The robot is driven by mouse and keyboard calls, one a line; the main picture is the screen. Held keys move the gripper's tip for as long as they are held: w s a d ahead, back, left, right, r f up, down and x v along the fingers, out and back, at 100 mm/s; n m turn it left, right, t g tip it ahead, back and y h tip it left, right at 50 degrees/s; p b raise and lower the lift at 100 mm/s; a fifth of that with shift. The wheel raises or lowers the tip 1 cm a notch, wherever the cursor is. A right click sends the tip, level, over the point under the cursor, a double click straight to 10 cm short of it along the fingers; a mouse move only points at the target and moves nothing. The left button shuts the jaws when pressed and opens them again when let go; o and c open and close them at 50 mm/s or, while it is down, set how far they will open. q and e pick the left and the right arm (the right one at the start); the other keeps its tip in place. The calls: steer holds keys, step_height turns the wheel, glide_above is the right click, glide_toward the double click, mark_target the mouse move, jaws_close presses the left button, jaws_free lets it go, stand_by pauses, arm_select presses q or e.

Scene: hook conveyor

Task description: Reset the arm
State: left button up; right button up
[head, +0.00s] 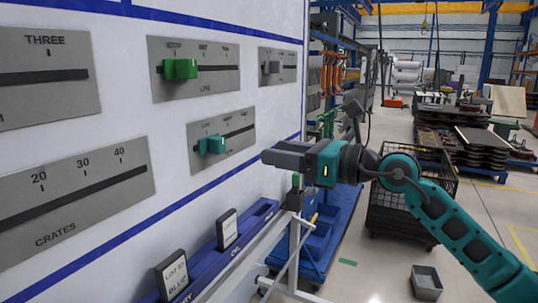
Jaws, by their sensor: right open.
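My right arm (440,205) comes in from the lower right. Its gripper (272,156) points left at the white board (100,220), with its jaws open and seen side-on. No object shows in its jaws. It is to the right of a teal slider knob (212,145) and appears apart from it. The teal knob sits near the left part of its slot. A green knob (180,68) sits at the left of the slot on the LINE plate, and a grey knob (271,67) is on a smaller plate. My left gripper is not in view.
A CRATES plate (60,212) with a numbered slot is at the left. A blue ledge (215,262) below holds two dark-framed cards (173,276). A black wire cart (400,208) stands behind my arm. A grey bin (427,280) is on the floor.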

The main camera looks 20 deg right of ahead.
stand_by(0.5)
steer(key=s+a+f+m+t+h+p, duration=0.1)
steer(key=s+f+m+h, duration=0.2)
steer(key=f+m, duration=0.8)
steer(key=s+a+f+m+h, duration=0.1)
steer(key=s+f+m+h, duration=0.15)
steer(key=f+m, duration=0.9)
steer(key=s+a+f+m+t+h+p, duration=0.1)
steer(key=s+f+m+h, duration=0.25)
steer(key=f+m, duration=0.7)
steer(key=s+a+f+m+g, duration=0.4)
steer(key=s+f+m, duration=0.4)
steer(key=s+f, duration=0.3)
steer(key=shift+s+a+g, duration=0.2)
steer(key=shift+s+g, duration=0.3)
steer(key=shift+g, duration=0.2)
